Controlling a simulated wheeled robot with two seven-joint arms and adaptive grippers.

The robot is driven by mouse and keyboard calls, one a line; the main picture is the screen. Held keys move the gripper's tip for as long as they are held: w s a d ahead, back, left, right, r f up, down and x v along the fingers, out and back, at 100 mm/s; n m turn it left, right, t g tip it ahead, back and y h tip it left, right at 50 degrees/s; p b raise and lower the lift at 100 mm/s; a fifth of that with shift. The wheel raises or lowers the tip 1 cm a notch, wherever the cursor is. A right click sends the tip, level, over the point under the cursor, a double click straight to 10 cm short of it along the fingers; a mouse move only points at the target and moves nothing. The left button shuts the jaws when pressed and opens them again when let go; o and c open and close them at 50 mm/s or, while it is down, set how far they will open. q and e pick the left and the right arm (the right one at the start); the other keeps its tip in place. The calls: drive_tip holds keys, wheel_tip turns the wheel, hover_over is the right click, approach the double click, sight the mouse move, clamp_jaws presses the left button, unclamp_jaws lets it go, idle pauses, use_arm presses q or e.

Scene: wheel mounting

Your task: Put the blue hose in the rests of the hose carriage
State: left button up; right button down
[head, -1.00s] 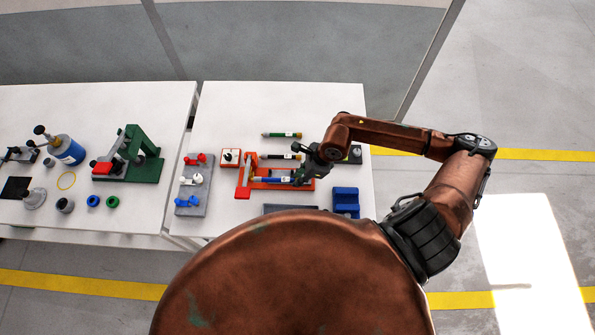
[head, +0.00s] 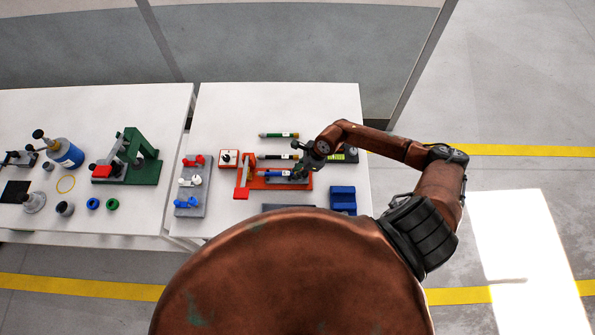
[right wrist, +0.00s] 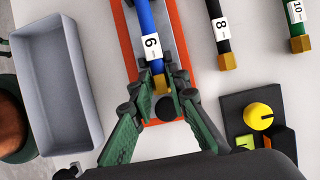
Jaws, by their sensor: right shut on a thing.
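The blue hose (head: 268,173), labelled 6 in the right wrist view (right wrist: 146,20), lies lengthwise over the orange-red hose carriage (head: 304,186). The carriage shows on both sides of the hose in the right wrist view (right wrist: 180,42). My right gripper (head: 297,174) is shut on the hose's brass end; its fingers close around it in the right wrist view (right wrist: 160,84). The fingers hide the rest below, so I cannot tell whether the hose is seated or just above it. My left gripper is out of view.
A black hose (head: 278,156) and a green hose (head: 280,135) lie behind the carriage. A grey tray (right wrist: 55,90), a blue block (head: 343,200), a knob box (right wrist: 258,118) and a grey rack of coloured clips (head: 190,208) stand around it.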

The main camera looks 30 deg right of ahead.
drive_tip(key=shift+f, duration=0.1)
drive_tip(key=c, duration=1.8)
unclamp_jaws()
drive_tip(key=shift+c, duration=0.2)
drive_tip(key=v, duration=1.2)
drive_tip(key=shift+b, duration=0.45)
